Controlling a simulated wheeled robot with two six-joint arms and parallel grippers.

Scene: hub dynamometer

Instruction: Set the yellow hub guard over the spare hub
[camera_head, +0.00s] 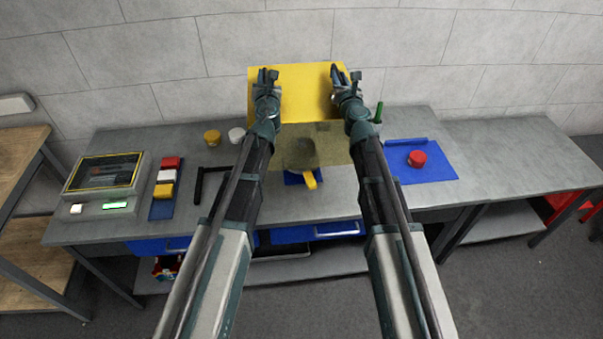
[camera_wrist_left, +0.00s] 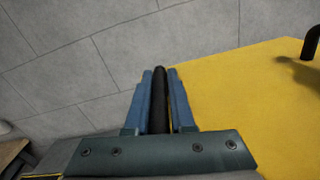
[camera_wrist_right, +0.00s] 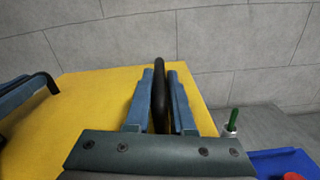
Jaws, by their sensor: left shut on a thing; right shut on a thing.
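The yellow hub guard (camera_head: 305,90) is held up over the middle of the bench in the head view, with a see-through tinted panel (camera_head: 335,142) on its near side. My left gripper (camera_head: 268,77) is shut on a black handle (camera_wrist_left: 159,98) at the guard's left side. My right gripper (camera_head: 345,78) is shut on the other black handle (camera_wrist_right: 159,85) at its right side. A dark round shape (camera_head: 300,152), probably the spare hub, shows dimly through the panel. A blue base (camera_head: 292,179) and yellow tab (camera_head: 311,180) show below it. The guard's lower edge against the bench is unclear.
A tester with a screen (camera_head: 105,173) and red, white and yellow blocks (camera_head: 165,177) are on the left. Yellow (camera_head: 212,138) and white (camera_head: 237,135) pots stand behind. A blue mat (camera_head: 432,174) with a red cap (camera_head: 417,158) and a green-topped bottle (camera_wrist_right: 232,122) are right.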

